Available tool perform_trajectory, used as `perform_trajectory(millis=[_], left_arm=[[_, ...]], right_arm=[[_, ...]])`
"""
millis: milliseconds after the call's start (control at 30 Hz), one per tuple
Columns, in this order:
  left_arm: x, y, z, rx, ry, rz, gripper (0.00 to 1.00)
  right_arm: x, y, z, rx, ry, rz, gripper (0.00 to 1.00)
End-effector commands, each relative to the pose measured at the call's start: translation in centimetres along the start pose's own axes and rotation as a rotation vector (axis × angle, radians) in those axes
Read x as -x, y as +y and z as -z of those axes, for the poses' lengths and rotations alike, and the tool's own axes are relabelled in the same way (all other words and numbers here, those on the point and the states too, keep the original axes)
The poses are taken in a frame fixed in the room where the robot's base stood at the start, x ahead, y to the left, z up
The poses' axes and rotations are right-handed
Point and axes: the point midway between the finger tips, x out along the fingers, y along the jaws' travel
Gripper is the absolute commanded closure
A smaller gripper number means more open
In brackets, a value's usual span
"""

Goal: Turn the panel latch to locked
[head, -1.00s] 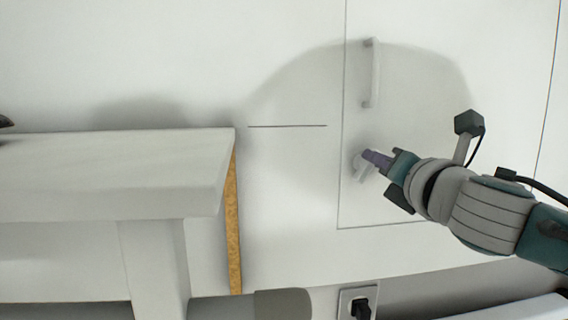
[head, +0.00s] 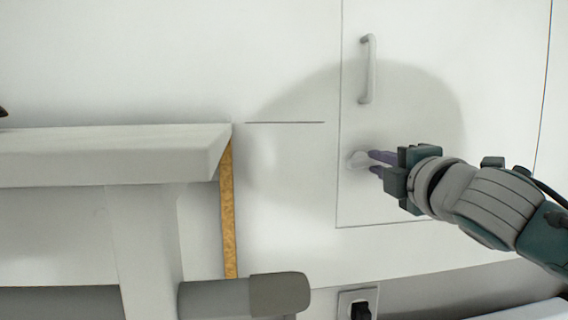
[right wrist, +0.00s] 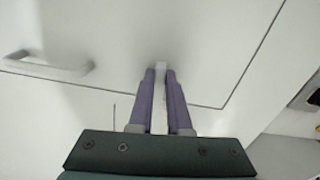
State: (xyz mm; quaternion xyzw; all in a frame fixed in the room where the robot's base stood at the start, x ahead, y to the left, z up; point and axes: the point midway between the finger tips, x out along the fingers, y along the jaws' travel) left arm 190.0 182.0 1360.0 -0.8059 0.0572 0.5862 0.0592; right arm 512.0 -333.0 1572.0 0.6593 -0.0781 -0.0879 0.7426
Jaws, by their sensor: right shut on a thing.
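The panel latch (head: 358,159) is a small light grey handle low on the left side of a white wall panel (head: 410,100). My right gripper (head: 373,163) is at it, with its purple fingers one above the other in the head view. In the right wrist view the two fingers (right wrist: 160,76) are closed around the latch's pale lever (right wrist: 161,67). Most of the lever is hidden by the fingers, so its exact angle is hard to read.
A grey bar handle (head: 368,70) stands on the panel above the latch; it also shows in the right wrist view (right wrist: 48,66). A white shelf (head: 110,155) with a tan edge stands at the left. A socket with a black plug (head: 359,308) is below the panel.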

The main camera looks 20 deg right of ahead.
Motion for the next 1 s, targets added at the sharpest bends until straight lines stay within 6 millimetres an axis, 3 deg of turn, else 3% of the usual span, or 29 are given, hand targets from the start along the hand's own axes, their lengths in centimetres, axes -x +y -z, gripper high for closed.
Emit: perform_trajectory(millis=[333, 833, 867, 1000], left_arm=[[-0.34, -0.05, -0.12, -0.002, 0.000, 0.002, 1.00], [-0.36, -0.25, -0.17, -0.010, -0.001, 0.008, 1.00], [-0.36, -0.25, -0.17, -0.010, -0.001, 0.008, 1.00], [-0.36, -0.25, -0.17, -0.010, -0.001, 0.008, 1.00]], right_arm=[[0.00, -0.24, -0.03, -0.121, -0.001, 0.001, 1.00], [0.00, -0.24, -0.03, -0.137, -0.001, 0.001, 1.00], [0.00, -0.24, -0.03, -0.137, -0.001, 0.001, 0.82], [0.00, -0.24, -0.01, -0.136, -0.001, 0.001, 0.66]])
